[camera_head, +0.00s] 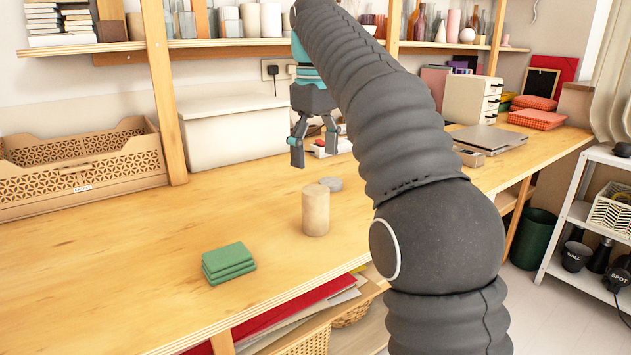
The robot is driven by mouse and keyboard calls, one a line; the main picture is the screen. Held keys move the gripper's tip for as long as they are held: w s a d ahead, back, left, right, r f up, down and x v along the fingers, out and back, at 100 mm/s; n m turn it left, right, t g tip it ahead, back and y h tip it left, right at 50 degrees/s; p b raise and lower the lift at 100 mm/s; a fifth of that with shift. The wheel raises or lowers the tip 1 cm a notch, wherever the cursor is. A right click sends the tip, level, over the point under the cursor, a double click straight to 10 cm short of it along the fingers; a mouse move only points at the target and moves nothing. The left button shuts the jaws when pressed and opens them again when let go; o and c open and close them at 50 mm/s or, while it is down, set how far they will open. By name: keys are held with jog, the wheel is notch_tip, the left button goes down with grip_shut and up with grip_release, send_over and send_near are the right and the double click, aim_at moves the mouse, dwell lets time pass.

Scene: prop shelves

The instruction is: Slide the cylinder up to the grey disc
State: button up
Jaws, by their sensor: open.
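The cylinder (315,212) is tan and stands upright on the wooden bench. The grey disc (332,184) lies flat on the bench just behind it and slightly to the right; the cylinder's top edge overlaps it in the picture, so I cannot tell whether they touch. My gripper (315,163) points down, with its fingers spread and nothing between them. It appears above and behind the cylinder and the disc in the picture.
A stack of green cloths (228,262) lies in front left of the cylinder. A wooden crate (85,165) and a white box (232,135) stand along the back. A laptop (490,139) lies at the right.

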aim_at(315, 216)
notch_tip(315, 216, down, 13)
jog(key=shift+f+b, duration=0.2)
jog(key=shift+b, duration=1.05)
jog(key=c, duration=1.5)
jog(key=shift+o, duration=0.2)
